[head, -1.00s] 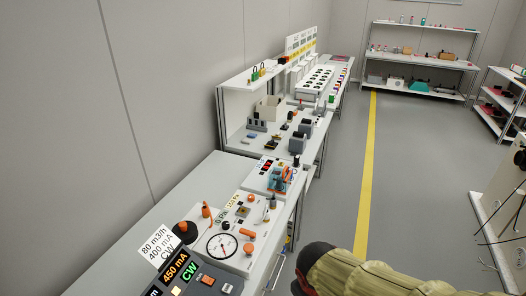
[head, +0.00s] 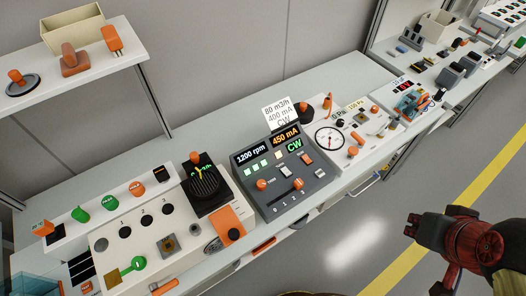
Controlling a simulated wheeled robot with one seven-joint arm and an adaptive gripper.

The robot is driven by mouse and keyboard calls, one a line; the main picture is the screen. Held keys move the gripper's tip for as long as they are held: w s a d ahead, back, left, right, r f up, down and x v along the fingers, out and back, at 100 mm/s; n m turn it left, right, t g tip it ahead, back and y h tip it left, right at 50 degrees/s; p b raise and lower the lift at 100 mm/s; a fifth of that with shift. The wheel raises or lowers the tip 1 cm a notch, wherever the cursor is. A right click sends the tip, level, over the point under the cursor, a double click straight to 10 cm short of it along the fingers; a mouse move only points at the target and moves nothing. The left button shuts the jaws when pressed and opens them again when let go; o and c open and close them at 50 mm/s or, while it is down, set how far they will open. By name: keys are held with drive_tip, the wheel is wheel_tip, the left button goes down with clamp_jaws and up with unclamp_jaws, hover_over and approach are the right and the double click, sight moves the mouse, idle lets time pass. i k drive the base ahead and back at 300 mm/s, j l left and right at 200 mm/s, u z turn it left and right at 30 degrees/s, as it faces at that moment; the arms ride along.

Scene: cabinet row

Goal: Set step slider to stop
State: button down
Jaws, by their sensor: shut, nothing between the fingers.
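The dark grey console (head: 290,177) stands on the bench in the middle of the head view. Its displays read 1200 rpm, 450 mA and CW. A slider with an orange knob (head: 298,184) sits on its lower front, above a row of small digits that seems to start at 0 on the left. The knob is toward the right end of its slot. No "stop" label is readable. My gripper (head: 411,226) is shut and empty, out over the floor to the right of the console and apart from it.
A white panel with a green key (head: 130,268) and several knobs stands left of the console. A white panel with a round gauge (head: 329,138) stands right of it. A card reading 80 m3/h (head: 283,113) stands behind. The floor (head: 370,222) before the bench is clear.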

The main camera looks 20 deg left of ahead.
sight(298, 183)
drive_tip(key=u, duration=1.15)
